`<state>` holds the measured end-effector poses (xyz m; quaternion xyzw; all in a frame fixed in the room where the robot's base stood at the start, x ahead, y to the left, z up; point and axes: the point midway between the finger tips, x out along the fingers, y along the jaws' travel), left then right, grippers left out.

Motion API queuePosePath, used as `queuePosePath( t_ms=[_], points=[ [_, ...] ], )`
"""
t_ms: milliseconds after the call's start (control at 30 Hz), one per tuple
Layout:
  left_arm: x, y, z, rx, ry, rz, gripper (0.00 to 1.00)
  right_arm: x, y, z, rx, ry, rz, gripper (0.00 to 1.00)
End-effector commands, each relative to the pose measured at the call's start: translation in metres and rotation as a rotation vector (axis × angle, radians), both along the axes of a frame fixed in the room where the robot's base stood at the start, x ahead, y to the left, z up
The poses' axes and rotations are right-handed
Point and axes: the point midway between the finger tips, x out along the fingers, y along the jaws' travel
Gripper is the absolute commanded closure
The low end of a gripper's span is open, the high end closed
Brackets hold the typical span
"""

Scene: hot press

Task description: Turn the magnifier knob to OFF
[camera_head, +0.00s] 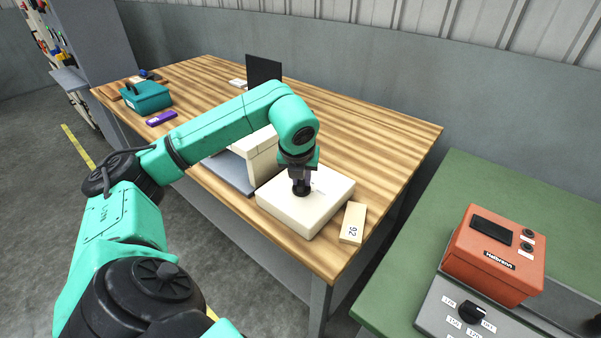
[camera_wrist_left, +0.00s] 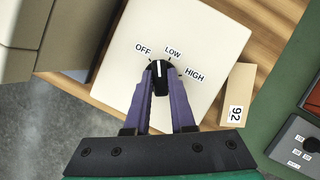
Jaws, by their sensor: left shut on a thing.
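The magnifier base is a cream box (camera_head: 325,205) on the wooden table; it also fills the middle of the left wrist view (camera_wrist_left: 200,28). Its black knob (camera_wrist_left: 157,74) has a white pointer line and the labels OFF, LOW and HIGH around it. The line points straight up in the left wrist view, roughly between OFF and LOW. My left gripper (camera_head: 301,190) comes down onto the box from above. Its purple fingers (camera_wrist_left: 161,85) are shut on the knob, one on each side. My right gripper is not in view.
A beige block marked 92 (camera_head: 352,223) lies beside the box. A cream machine with a grey base (camera_head: 230,172) stands close behind. An orange device (camera_head: 494,255) is on the green table.

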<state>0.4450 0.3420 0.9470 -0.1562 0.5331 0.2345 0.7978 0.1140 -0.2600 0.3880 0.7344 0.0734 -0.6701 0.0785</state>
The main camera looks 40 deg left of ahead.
Motion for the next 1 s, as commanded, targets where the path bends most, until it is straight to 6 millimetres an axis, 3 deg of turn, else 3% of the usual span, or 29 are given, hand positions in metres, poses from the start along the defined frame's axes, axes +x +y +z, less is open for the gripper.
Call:
queuePosePath(
  t_ms=[500, 1000],
  points=[
    [0.0029, -0.0018, 0.0018, -0.002, -0.004, 0.406, 1.00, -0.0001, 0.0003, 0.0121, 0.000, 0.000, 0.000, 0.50],
    [0.0027, -0.0018, 0.0005, -0.002, -0.002, 0.515, 1.00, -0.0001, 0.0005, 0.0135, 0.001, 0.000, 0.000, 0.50]
  ],
)
